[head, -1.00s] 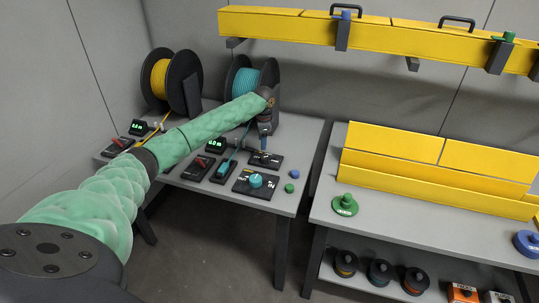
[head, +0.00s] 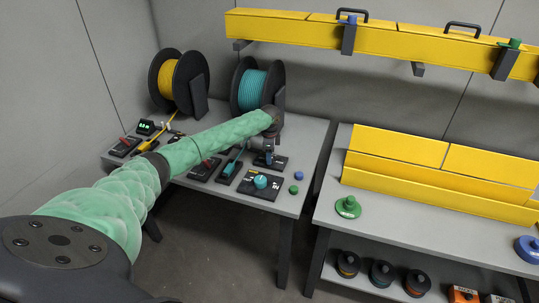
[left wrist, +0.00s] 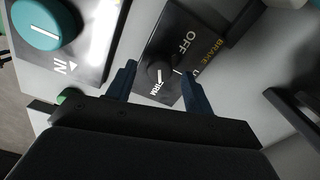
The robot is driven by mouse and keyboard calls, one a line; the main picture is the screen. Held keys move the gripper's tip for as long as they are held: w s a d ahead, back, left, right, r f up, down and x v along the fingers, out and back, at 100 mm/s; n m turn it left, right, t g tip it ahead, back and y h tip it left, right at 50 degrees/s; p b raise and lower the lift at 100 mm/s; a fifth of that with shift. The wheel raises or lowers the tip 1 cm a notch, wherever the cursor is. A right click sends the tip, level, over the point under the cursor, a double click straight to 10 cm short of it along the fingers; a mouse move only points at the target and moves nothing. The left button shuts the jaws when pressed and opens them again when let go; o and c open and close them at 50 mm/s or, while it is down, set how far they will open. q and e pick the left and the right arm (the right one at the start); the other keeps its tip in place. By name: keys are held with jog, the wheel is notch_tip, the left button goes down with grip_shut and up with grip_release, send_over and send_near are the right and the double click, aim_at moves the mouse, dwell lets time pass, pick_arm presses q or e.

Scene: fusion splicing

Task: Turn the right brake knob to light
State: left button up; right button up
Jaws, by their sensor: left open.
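The brake plate (head: 278,163) is a small black panel near the front right of the left table, just below the teal reel. In the left wrist view its plate (left wrist: 207,22) reads OFF, BRAKE and FIRM. The small dark brake knob (left wrist: 160,74) on it has a white pointer line; its exact setting is hard to tell. My left gripper (left wrist: 157,68) is open, with one dark blue finger on each side of the knob. I cannot tell whether the fingers touch it. In the head view my left gripper (head: 269,157) points down at the plate and partly hides it.
A black panel with a large teal knob (head: 261,182) sits just in front of the brake plate. Green and blue buttons (head: 294,189) are to its right. A teal cable reel (head: 250,88) and a yellow reel (head: 177,80) stand behind. My left arm crosses above the other panels.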

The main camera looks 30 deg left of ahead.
pick_arm(q)
jog(key=shift+f, duration=0.65)
pick_arm(e)
jog(key=shift+s+d+f, duration=0.2)
jog(key=shift+f, duration=0.2)
pick_arm(q)
jog(key=c, duration=1)
pick_arm(e)
jog(key=shift+d, duration=0.1)
pick_arm(q)
jog(key=shift+n+p, duration=0.4)
jog(key=n+p, duration=0.2)
jog(key=shift+r+n, duration=0.2)
jog(key=shift+n, duration=0.2)
jog(key=n+p, duration=0.4)
jog(key=n, duration=0.3)
jog(key=shift+n+p, duration=0.4)
jog(key=shift+n, duration=0.4)
pick_arm(e)
jog(key=s+d+f, duration=0.2)
jog(key=s, duration=0.5)
jog(key=s+d+f, duration=0.2)
jog(key=s+f, duration=0.1)
jog(key=s, duration=0.4)
jog(key=shift+s+f+g, duration=0.2)
jog(key=shift+f+g, duration=0.05)
jog(key=shift+g, duration=0.05)
